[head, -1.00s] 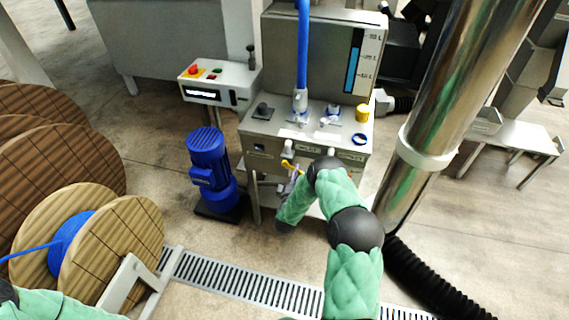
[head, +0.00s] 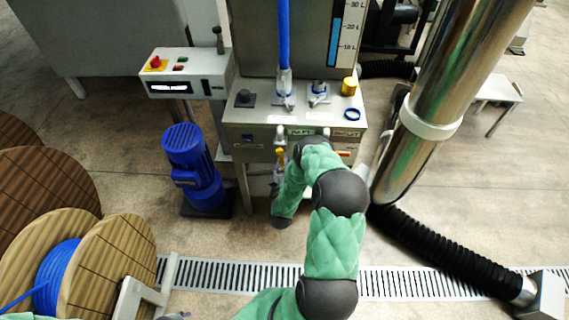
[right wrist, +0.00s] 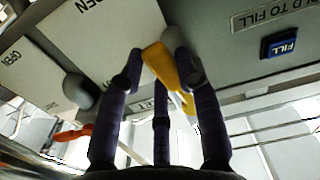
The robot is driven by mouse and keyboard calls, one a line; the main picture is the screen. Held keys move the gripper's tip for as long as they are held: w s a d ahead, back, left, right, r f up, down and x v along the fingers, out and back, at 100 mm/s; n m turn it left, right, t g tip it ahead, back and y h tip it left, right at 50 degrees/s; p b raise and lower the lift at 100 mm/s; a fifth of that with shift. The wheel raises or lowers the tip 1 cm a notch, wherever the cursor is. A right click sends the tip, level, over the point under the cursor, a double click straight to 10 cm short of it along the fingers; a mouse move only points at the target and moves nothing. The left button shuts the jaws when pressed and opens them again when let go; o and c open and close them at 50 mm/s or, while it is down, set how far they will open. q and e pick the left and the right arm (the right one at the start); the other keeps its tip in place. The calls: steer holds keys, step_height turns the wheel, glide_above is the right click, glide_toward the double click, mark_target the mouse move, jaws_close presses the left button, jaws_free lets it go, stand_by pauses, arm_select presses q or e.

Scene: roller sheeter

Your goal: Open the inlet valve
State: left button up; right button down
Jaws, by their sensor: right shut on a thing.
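The inlet valve has a yellow handle (head: 281,155) under the left label on the front of the steel tank unit (head: 240,115). My right gripper (head: 278,172) is at this handle, with its fingers partly hidden by my arm in the head view. In the right wrist view the yellow handle (right wrist: 160,66) sits between the fingers of my right gripper (right wrist: 160,85), which is shut on it. The handle hangs roughly downward in the head view. My left gripper is not in view.
An orange handle (head: 343,153) is to the right on the same front, and shows in the wrist view too. A blue pump (head: 190,165) stands left of the unit. A steel pipe (head: 410,140) and black hose (head: 440,255) are right. A floor grate (head: 230,273) runs in front.

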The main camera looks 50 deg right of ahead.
steer(key=shift+w+a+f+m, duration=0.1)
steer(key=shift+w+a+m, duration=0.3)
steer(key=shift+m, duration=0.5)
steer(key=c, duration=0.9)
jaws_free()
steer(key=shift+w, duration=0.1)
steer(key=shift+o, duration=0.2)
steer(key=v, duration=1.2)
